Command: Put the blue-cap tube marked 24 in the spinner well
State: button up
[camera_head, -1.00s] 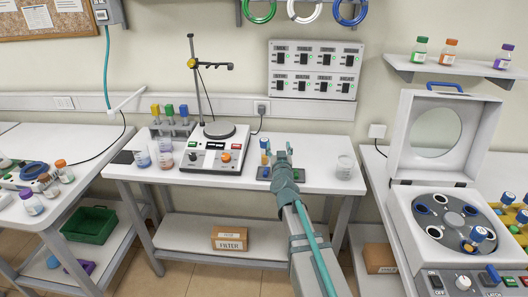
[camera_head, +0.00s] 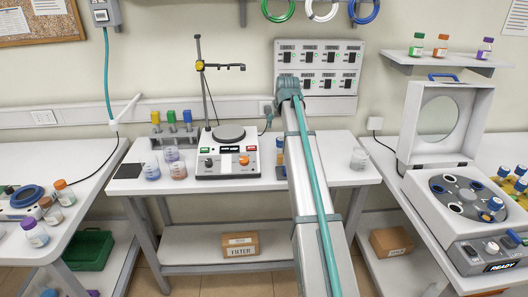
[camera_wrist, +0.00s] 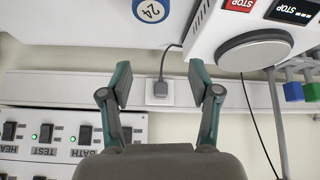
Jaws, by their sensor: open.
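The blue-cap tube marked 24 shows its round cap (camera_wrist: 150,10) at the top edge of the wrist view. In the head view a blue-capped tube (camera_head: 279,146) stands upright on the middle bench, partly hidden by my arm. My gripper (camera_wrist: 160,85) is open and empty, its two fingers apart, with the cap beyond the fingertips. In the head view my gripper is hidden behind my arm. The spinner (camera_head: 438,222) stands at the right with its lid up. Its grey rotor (camera_head: 463,193) shows several wells, and a blue-capped tube (camera_head: 495,203) sits at its right side.
A stirrer hotplate (camera_head: 227,160) with a tall stand is left of my arm, with several beakers beside it. A clear beaker (camera_head: 358,157) stands to the right. A rack with blue-capped tubes (camera_head: 520,184) is right of the spinner. A wall switch panel (camera_head: 345,75) is behind.

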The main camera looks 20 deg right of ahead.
aim_at(281, 140)
jog(key=f, duration=0.2)
jog(key=s+f+m+g+p, duration=0.1)
jog(key=f, duration=0.1)
jog(key=f+g, duration=0.1)
jog(key=f, duration=0.2)
jog(key=shift+s+d+m, duration=0.25)
jog(key=shift+d+m, duration=0.05)
jog(key=shift+s+p+x, duration=0.2)
jog(key=shift+p+x, duration=1.1)
jog(key=shift+x, duration=1.4)
grip_shut()
jog(key=shift+r, duration=0.15)
